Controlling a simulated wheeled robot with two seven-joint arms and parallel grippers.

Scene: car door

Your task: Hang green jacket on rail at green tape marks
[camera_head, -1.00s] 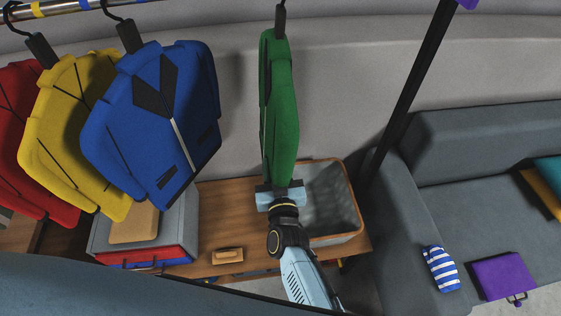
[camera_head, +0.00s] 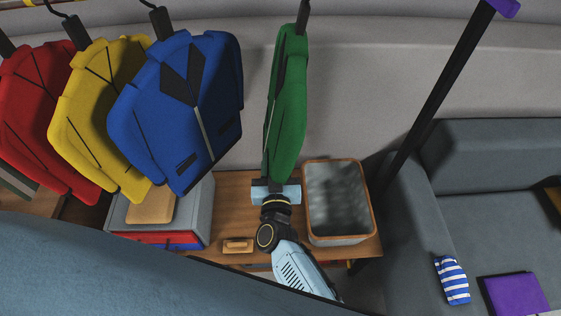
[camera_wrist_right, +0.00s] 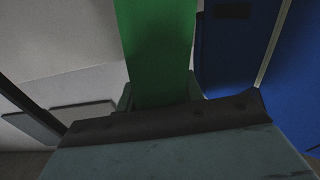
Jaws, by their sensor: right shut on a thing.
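The green jacket (camera_head: 288,105) is upright, seen nearly edge-on, to the right of the blue jacket in the head view. A black hanger piece (camera_head: 303,15) rises from its top and runs out of the picture. My right gripper (camera_head: 276,186) is shut on the jacket's bottom end. The jacket also fills the middle of the right wrist view (camera_wrist_right: 158,50), between the fingers. Only a small bit of the rail (camera_head: 62,2) shows at the top left edge. No green tape marks are in view. My left gripper is not in view.
Blue (camera_head: 185,110), yellow (camera_head: 105,115) and red (camera_head: 45,120) jackets hang at the left. A wooden bench below carries a bin (camera_head: 338,240) and a grey box (camera_head: 195,215). A dark post (camera_head: 440,85) and a grey sofa (camera_head: 500,180) stand at the right.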

